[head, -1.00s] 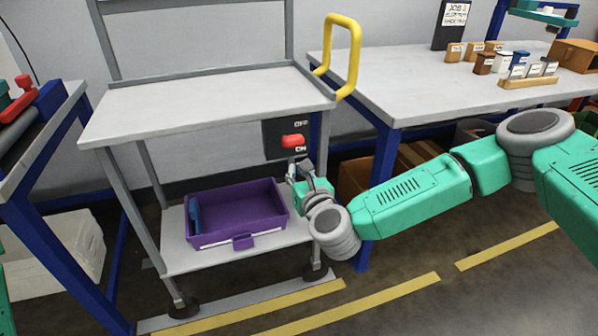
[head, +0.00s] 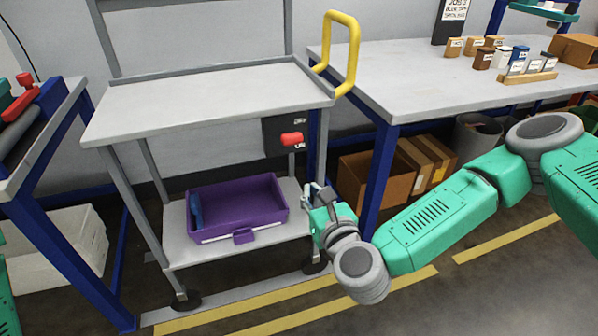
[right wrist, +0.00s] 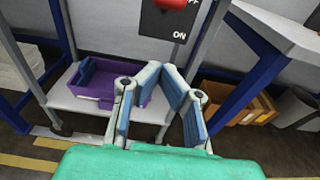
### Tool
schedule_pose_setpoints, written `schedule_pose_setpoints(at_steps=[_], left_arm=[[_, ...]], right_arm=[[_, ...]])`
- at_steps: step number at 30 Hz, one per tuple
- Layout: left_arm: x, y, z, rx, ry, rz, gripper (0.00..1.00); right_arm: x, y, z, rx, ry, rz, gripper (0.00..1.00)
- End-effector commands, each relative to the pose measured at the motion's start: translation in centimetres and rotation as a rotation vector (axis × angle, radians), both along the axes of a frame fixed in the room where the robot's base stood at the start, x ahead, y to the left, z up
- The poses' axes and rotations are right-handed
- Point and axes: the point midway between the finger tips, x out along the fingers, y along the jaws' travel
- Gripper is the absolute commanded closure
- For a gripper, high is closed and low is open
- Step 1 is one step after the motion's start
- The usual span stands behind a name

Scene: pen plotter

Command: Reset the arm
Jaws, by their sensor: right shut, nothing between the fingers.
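My right arm comes in from the right in the head view. Its gripper (head: 313,189) is below the switch and beside the cart's right side, apart from both. In the right wrist view its blue-padded fingers (right wrist: 166,70) meet at the tips with nothing between them. The dark switch panel (head: 270,130) with its red handle (head: 291,139) hangs under the cart's top at the right. In the right wrist view the red handle (right wrist: 173,4) is cut by the top edge, above the "ON" label (right wrist: 180,37). My left gripper is not in view.
The grey cart (head: 200,95) has a purple bin (head: 250,220) on its lower shelf and a yellow handle (head: 352,50). A table (head: 420,80) with small labelled boxes stands at right. Cardboard boxes (head: 375,180) sit beneath it. The floor in front is clear.

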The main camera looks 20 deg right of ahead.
Motion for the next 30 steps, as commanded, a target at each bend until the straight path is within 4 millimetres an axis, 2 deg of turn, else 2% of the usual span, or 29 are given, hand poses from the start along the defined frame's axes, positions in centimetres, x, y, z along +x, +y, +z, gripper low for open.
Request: schedule_pose_setpoints(at_steps=[5,8,11,12,14,16,17,18,20,21,24,27,30], left_arm=[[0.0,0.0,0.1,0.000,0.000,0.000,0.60],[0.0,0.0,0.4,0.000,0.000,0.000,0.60],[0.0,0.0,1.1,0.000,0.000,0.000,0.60],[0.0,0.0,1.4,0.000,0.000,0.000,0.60],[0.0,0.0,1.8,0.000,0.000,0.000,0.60],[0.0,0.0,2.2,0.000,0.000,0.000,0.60],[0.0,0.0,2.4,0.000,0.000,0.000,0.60],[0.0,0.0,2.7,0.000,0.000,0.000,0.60],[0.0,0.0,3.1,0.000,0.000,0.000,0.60],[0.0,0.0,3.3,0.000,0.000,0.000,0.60],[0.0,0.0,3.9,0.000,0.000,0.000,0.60],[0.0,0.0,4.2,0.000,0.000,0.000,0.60],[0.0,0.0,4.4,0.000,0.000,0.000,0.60]], right_arm=[[-0.4,0.6,-0.3,-0.033,0.012,0.027,1.00],[-2.0,3.0,-1.9,-0.175,0.060,0.139,1.00],[-5.7,6.5,-4.9,-0.458,0.124,0.365,1.00],[-7.8,7.6,-6.5,-0.601,0.146,0.481,1.00],[-11.1,8.6,-8.9,-0.827,0.164,0.668,1.00],[-15.0,8.5,-11.6,-1.084,0.164,0.889,1.00],[-16.7,8.1,-12.6,-1.191,0.159,0.986,1.00],[-18.8,7.2,-13.9,-1.329,0.147,1.114,1.00],[-21.7,5.1,-15.5,-1.529,0.120,1.313,1.00],[-23.4,3.4,-16.3,-1.650,0.099,1.443,1.00],[-26.7,-1.6,-17.3,-1.899,0.037,1.751,1.00],[-28.7,-6.1,-17.2,-2.055,-0.019,2.005,1.00],[-29.8,-9.3,-16.8,-2.133,-0.061,2.180,1.00]])
